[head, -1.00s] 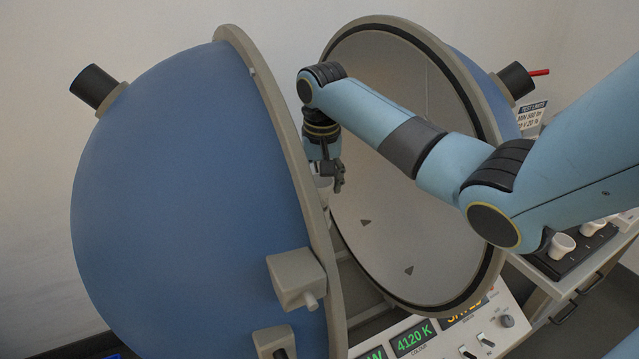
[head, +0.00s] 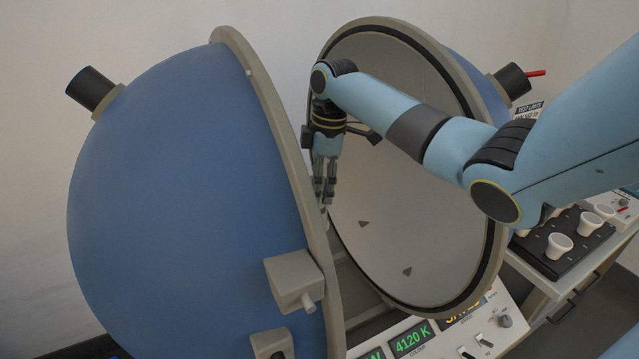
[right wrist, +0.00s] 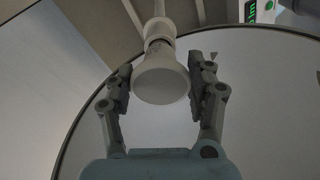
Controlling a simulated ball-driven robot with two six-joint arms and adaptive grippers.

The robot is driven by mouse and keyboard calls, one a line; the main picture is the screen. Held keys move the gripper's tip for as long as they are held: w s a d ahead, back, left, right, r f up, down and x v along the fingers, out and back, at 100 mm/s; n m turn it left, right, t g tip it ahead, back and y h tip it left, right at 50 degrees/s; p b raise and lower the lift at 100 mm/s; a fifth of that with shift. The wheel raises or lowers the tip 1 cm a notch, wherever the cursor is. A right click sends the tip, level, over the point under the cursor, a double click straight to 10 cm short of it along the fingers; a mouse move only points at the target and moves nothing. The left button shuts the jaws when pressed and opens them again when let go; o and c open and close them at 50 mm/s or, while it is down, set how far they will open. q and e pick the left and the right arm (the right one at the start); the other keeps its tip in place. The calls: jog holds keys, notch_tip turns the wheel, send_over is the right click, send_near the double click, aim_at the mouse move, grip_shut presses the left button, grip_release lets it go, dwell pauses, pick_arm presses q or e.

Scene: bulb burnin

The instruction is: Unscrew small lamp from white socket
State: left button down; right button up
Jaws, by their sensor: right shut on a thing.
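In the right wrist view the small lamp (right wrist: 161,84) is a white reflector bulb with its broad round face toward my camera. Its narrow neck runs into the white socket (right wrist: 160,28) on a thin white post. My right gripper (right wrist: 161,88) is shut on the lamp, with one finger on each side of its wide part. In the head view my right gripper (head: 325,198) points down between the two sphere halves, and the lamp is mostly hidden there. My left gripper is not in view.
The blue half sphere (head: 180,200) with its beige rim stands close to the left of my right gripper. The other half (head: 400,210) stands open behind it. A black tray (head: 536,258) with several white lamps is at the right. A control panel (head: 465,335) is below.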

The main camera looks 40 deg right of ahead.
jog(key=o, duration=1)
jog(key=shift+o, duration=0.2)
jog(key=m, duration=0.5)
jog(key=shift+a+h, duration=0.1)
jog(key=shift+h, duration=0.2)
jog(key=m, duration=0.5)
jog(key=shift+a+m+t+h, duration=0.1)
jog(key=shift+m+t+h, duration=0.2)
jog(key=shift+m, duration=0.1)
jog(key=m, duration=0.5)
jog(key=shift+a+m+h, duration=0.1)
jog(key=shift+m+h, duration=0.2)
jog(key=m, duration=0.6)
jog(key=shift+m+g+h, duration=0.3)
jog(key=shift+g, duration=0.1)
jog(key=shift+c, duration=0.4)
